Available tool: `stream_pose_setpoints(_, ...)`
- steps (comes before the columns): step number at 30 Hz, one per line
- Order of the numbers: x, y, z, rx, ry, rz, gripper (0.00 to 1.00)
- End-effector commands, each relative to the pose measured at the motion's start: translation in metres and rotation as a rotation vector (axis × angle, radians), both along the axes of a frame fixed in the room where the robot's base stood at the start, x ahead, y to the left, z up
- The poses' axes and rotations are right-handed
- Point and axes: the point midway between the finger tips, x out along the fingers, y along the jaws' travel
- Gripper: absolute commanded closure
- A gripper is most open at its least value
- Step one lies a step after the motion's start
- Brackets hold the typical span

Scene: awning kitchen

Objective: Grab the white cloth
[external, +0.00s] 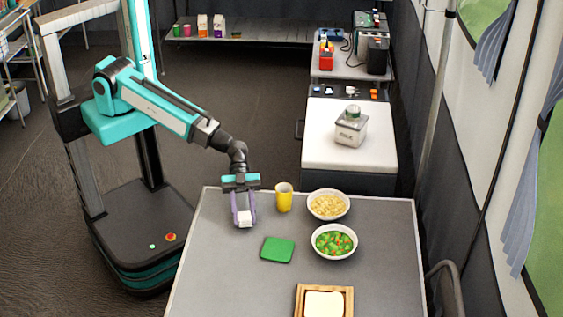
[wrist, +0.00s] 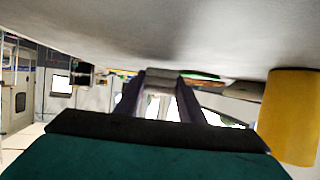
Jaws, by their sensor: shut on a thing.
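The white cloth (external: 245,218) is a small white bundle at the table's back left corner in the external view. My gripper (external: 244,213) points down from above with its purple fingers shut on the cloth, which sits between the fingertips at or just above the tabletop. In the wrist view, the purple fingers (wrist: 162,78) reach toward the grey table surface. The cloth is hard to make out there.
A yellow cup (external: 284,197) stands close to the right of my gripper. A green cloth (external: 277,249), a bowl of pale food (external: 328,205), a bowl of vegetables (external: 334,242) and a wooden tray (external: 299,300) are on the table (external: 225,280). The front left is clear.

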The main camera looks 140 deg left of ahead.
Motion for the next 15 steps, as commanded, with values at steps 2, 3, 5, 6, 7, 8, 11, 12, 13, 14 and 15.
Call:
stream_pose_setpoints(2, -0.001, 0.000, 0.007, 0.001, -0.002, -0.001, 0.86)
stream_pose_setpoints(3, -0.001, -0.001, 0.011, 0.001, -0.002, -0.001, 0.86)
stream_pose_setpoints(5, -0.001, 0.000, 0.017, 0.002, -0.002, -0.001, 0.86)
stream_pose_setpoints(6, -0.001, -0.001, 0.022, 0.002, -0.002, -0.001, 0.86)
stream_pose_setpoints(7, -0.001, -0.001, 0.025, 0.001, -0.002, -0.001, 0.86)
stream_pose_setpoints(8, -0.001, -0.001, 0.029, 0.001, -0.003, -0.001, 0.86)
stream_pose_setpoints(11, -0.001, 0.000, 0.041, 0.001, -0.002, 0.000, 0.86)
stream_pose_setpoints(12, -0.001, 0.000, 0.046, 0.002, -0.003, 0.000, 0.86)
stream_pose_setpoints(13, -0.001, 0.000, 0.049, 0.001, -0.003, 0.000, 0.86)
stream_pose_setpoints(14, -0.001, 0.000, 0.053, 0.001, -0.002, 0.000, 0.86)
stream_pose_setpoints(15, -0.001, 0.000, 0.057, 0.002, -0.003, 0.000, 0.86)
